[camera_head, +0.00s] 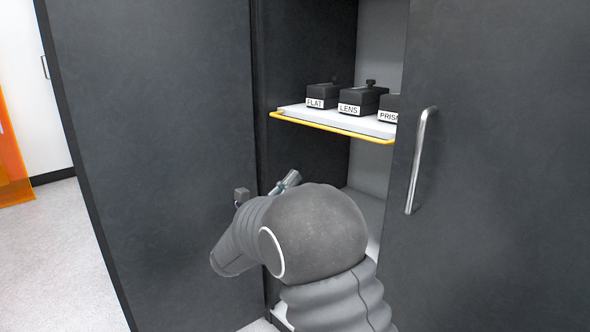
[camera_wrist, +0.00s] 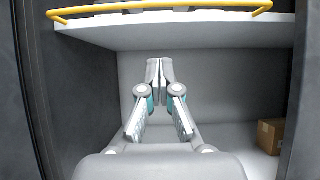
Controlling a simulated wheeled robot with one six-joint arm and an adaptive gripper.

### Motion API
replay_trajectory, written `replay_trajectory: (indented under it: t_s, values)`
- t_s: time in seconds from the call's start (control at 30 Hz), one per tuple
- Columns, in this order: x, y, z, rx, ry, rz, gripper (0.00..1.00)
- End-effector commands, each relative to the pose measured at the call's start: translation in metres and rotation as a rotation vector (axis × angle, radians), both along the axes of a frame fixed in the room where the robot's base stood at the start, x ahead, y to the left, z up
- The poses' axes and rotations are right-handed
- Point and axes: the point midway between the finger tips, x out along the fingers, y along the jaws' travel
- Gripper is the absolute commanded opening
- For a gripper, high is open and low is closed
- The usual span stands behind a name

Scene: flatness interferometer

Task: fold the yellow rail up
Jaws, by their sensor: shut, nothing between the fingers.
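The yellow rail (camera_head: 330,127) runs along the front edge of a white shelf (camera_head: 345,121) inside the dark cabinet. In the head view it lies at about the level of the shelf, below the boxes. In the wrist view the rail (camera_wrist: 160,8) crosses the top of the picture, with bent ends at both sides. My gripper (camera_wrist: 160,66) is shut and empty, below the shelf and pointing into the lower compartment. It is apart from the rail. In the head view my arm hides most of the gripper.
Black boxes labelled FLAT (camera_head: 321,96), LENS (camera_head: 362,100) and PRISM, partly hidden, stand on the shelf. A cardboard box (camera_wrist: 270,136) sits at the lower right. Dark doors flank the opening; the right one (camera_head: 490,180) has a metal handle (camera_head: 420,160).

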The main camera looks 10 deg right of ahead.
Motion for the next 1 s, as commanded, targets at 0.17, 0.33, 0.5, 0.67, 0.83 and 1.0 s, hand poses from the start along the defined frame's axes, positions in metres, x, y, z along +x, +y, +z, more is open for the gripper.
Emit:
replay_trajectory:
  t_s: [0.17,0.33,0.5,0.67,0.83,1.0]
  values:
    - [0.016,-0.023,0.022,0.0,-0.002,-0.002,0.0]
    - [0.031,-0.044,0.039,0.0,-0.001,-0.003,0.0]
    - [0.041,-0.057,0.061,0.0,-0.002,0.0,0.0]
    - [0.043,-0.06,0.078,0.0,-0.001,0.001,0.0]
    - [0.044,-0.061,0.085,0.0,0.0,0.0,0.0]
    - [0.044,-0.061,0.085,0.0,0.001,-0.001,0.0]
